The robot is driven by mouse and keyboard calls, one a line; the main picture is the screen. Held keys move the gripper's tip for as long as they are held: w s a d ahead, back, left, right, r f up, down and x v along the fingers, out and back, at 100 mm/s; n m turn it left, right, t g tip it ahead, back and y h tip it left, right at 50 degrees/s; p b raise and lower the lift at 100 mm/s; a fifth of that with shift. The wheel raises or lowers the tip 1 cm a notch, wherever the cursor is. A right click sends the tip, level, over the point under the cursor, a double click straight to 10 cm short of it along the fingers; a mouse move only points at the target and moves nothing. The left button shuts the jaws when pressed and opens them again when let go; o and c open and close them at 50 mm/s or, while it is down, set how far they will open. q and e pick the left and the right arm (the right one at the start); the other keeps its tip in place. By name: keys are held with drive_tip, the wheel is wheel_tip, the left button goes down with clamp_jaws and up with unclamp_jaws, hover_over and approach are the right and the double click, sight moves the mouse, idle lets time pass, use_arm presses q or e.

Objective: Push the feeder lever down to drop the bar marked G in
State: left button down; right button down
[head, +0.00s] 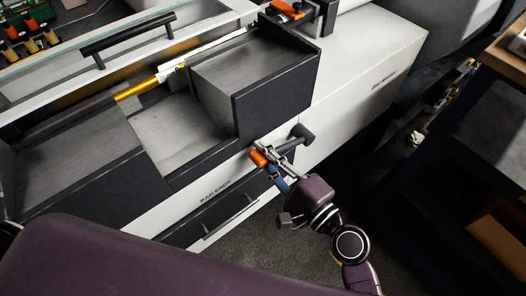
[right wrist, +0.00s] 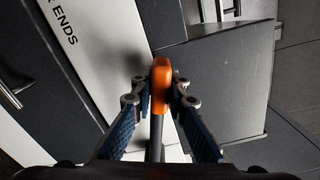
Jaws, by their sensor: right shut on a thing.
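The feeder lever has an orange grip (head: 258,158) and a dark pivot (head: 303,133) on the front of the white machine. My right gripper (head: 268,163) is shut on the orange grip. In the right wrist view the grip (right wrist: 161,84) stands between the two fingers, with the lever's dark rod below it. A gold bar (head: 137,88) lies in the channel behind the dark bins; I cannot read any mark on it. My left gripper is not in view.
A dark bin with an open recess (head: 182,128) lies above a drawer (head: 222,214) labelled for bar ends. A clear-windowed cover with a black handle (head: 126,32) is behind. A dark shelf stands at the right. Bare floor lies between.

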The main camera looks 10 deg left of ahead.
drive_tip(key=shift+s+a+f+n+b, duration=0.1)
drive_tip(key=shift+f+n+b, duration=1.65)
drive_tip(key=shift+f+b, duration=0.6)
drive_tip(key=shift+s+a+f+n+b, duration=0.1)
drive_tip(key=shift+f+n+b, duration=1.65)
drive_tip(key=shift+f+b, duration=0.55)
drive_tip(key=c, duration=1.9)
unclamp_jaws()
drive_tip(key=shift+d, duration=0.1)
approach(253, 166)
drive_tip(key=shift+s+d+r, duration=0.35)
drive_tip(key=shift+s+d, duration=0.3)
